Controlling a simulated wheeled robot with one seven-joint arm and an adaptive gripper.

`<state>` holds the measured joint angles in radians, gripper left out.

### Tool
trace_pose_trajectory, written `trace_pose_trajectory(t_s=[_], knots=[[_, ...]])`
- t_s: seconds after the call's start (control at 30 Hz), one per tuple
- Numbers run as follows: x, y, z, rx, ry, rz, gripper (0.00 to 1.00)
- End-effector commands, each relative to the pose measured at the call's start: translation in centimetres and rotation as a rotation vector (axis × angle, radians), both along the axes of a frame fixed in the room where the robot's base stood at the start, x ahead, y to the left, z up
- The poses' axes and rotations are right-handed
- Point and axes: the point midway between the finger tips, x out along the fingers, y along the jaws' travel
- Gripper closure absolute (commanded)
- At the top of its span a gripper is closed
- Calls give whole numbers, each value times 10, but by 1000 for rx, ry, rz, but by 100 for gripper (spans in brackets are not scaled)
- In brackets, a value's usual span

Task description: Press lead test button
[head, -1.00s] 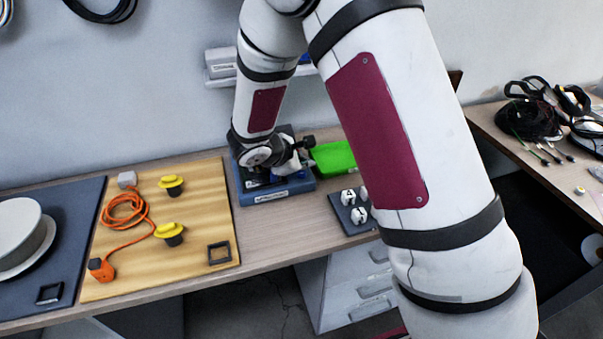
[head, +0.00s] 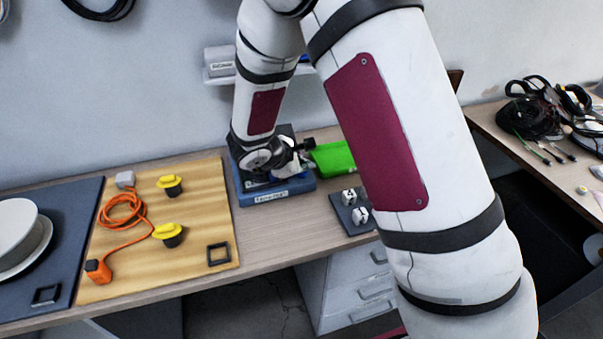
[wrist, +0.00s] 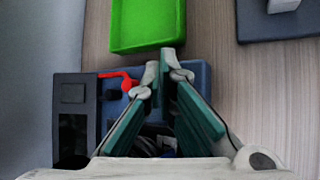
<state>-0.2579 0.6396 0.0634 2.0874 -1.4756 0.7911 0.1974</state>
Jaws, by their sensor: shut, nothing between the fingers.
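A blue tester unit (head: 275,193) with a label on its front edge stands on the wooden bench, mostly covered by my arm's end in the head view. In the wrist view its blue base (wrist: 198,76) shows beside the fingers, with a dark panel and screen (wrist: 73,134) at the left. A red lead-like piece (wrist: 119,77) and black knobs (wrist: 112,95) lie left of the fingertips. My gripper (wrist: 164,73) is shut and empty, its tips over the unit. I cannot tell whether they touch it. I cannot make out the lead test button.
A green tray (head: 336,158) adjoins the unit's right side; the wrist view shows it (wrist: 148,22) just beyond the fingertips. A dark board (head: 344,222) with white numbered blocks is further right. A wooden board (head: 200,262) with yellow knobs and an orange cable lies left.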

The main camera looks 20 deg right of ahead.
Motion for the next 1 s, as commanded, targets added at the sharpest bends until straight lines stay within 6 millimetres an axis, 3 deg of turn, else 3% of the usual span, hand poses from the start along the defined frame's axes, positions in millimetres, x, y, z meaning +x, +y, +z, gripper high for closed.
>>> trace_pose_trajectory(t_s=[1.0], knots=[[0, 0, -11, 0, 3, 0, 100]])
